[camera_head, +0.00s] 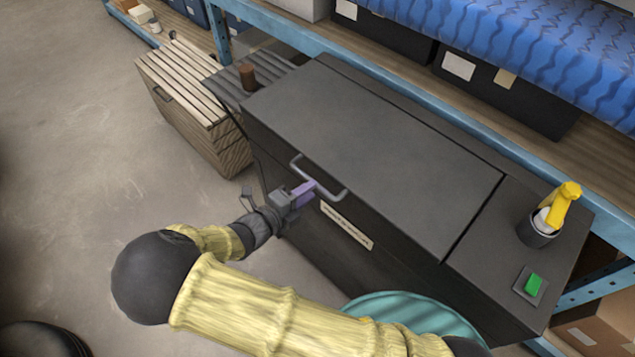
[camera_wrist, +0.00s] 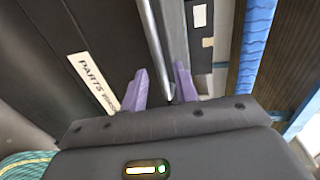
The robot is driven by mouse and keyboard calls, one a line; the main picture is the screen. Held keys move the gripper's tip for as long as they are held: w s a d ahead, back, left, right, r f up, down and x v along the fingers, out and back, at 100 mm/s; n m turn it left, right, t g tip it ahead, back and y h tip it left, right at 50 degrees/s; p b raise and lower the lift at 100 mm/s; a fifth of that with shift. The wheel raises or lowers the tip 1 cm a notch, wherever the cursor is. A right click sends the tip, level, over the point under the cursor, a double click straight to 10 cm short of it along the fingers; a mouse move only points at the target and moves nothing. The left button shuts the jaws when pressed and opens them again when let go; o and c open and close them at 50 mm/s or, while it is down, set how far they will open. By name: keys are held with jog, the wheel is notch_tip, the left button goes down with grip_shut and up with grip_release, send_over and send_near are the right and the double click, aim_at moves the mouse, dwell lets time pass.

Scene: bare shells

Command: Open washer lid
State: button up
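The parts washer is a long dark grey box. Its lid (camera_head: 375,150) lies shut and flat on top, and a grey bar handle (camera_head: 328,187) stands out at the lid's front edge. My gripper (camera_head: 308,187), with purple fingers, is at the handle from the front left. In the wrist view the fingers of my gripper (camera_wrist: 160,72) are apart, and the handle bar (camera_wrist: 153,40) runs between them with gaps showing. I cannot tell whether either finger touches the bar. A "PARTS WASHER" label (camera_head: 346,226) is on the front face.
A green button (camera_head: 533,284) and a cup (camera_head: 538,232) with a yellow bottle sit on the washer's right end. A slatted wooden crate (camera_head: 195,105) stands to the left. Blue-framed shelving (camera_head: 270,22) runs behind. Open concrete floor (camera_head: 70,150) lies at left.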

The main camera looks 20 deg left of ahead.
jog(key=x, duration=0.4)
jog(key=shift+w+d, duration=0.1)
jog(key=shift+w, duration=0.05)
grip_shut()
jog(key=shift+p, duration=0.3)
